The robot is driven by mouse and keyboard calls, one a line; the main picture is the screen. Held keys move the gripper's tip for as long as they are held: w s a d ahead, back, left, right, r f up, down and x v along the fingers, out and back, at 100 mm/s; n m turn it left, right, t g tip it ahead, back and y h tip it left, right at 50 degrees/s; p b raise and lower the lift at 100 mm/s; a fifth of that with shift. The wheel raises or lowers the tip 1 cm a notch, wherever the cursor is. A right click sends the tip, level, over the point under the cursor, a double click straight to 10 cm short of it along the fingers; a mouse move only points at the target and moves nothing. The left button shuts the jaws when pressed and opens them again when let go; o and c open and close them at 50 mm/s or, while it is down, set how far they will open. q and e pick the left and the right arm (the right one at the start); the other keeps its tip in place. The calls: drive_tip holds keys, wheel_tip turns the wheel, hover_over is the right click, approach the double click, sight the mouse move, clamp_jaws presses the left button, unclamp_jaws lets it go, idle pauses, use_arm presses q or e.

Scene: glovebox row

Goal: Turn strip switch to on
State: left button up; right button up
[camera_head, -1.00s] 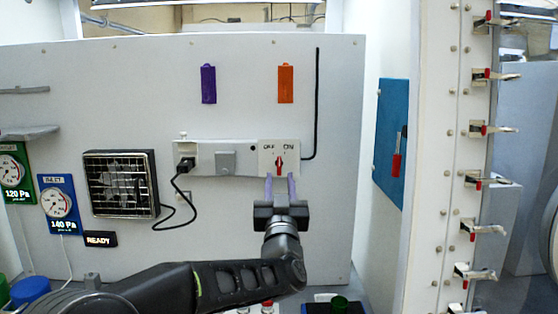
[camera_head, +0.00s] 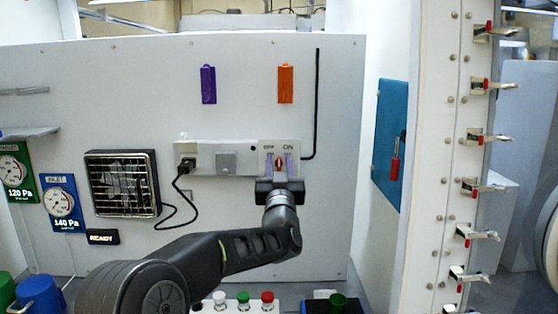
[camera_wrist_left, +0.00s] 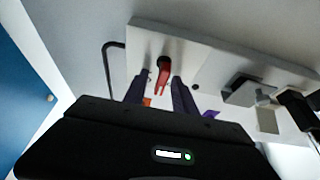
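The strip switch is a red rotary knob (camera_head: 279,163) on a white panel marked OFF and ON, at the right end of the white power strip (camera_head: 203,158). My left gripper (camera_head: 279,166) is at the switch, its two fingers apart on either side of the knob. In the left wrist view the red knob (camera_wrist_left: 164,72) shows between and beyond the fingertips (camera_wrist_left: 159,82), with gaps on both sides. I cannot tell the knob's exact setting. My right gripper is in neither view.
A black plug (camera_head: 186,164) with its cord sits in the strip's left end, beside a grey square cover (camera_head: 226,161). A fan grille (camera_head: 122,184) is left of it. Purple (camera_head: 208,85) and orange (camera_head: 285,84) holders hang above. Push buttons (camera_head: 243,297) stand below.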

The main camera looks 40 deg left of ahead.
use_arm(q)
drive_tip(key=shift+c, duration=0.4)
clamp_jaws()
idle(0.4)
drive_tip(key=shift+d+f+m+t+h+b, duration=0.1)
drive_tip(key=shift+m+t+h+b, duration=0.35)
drive_tip(key=shift+m, duration=0.6)
drive_tip(key=shift+f+m+t+h+b, duration=0.15)
drive_tip(key=shift+m+h+b, duration=0.45)
drive_tip(key=shift+m, duration=0.45)
drive_tip(key=shift+w+d+r+m+t+h+b, duration=0.15)
drive_tip(key=shift+m+h+b, duration=0.35)
drive_tip(key=shift+m, duration=0.65)
drive_tip(key=shift+w+d+f+m+t+h+b, duration=0.1)
drive_tip(key=shift+m+t+h+b, duration=0.1)
drive_tip(key=shift+m+h, duration=0.7)
drive_tip(key=shift+m+y, duration=0.25)
drive_tip(key=shift+m, duration=0.1)
drive_tip(key=shift+o, duration=0.4)
unclamp_jaws()
drive_tip(key=shift+r, duration=0.1)
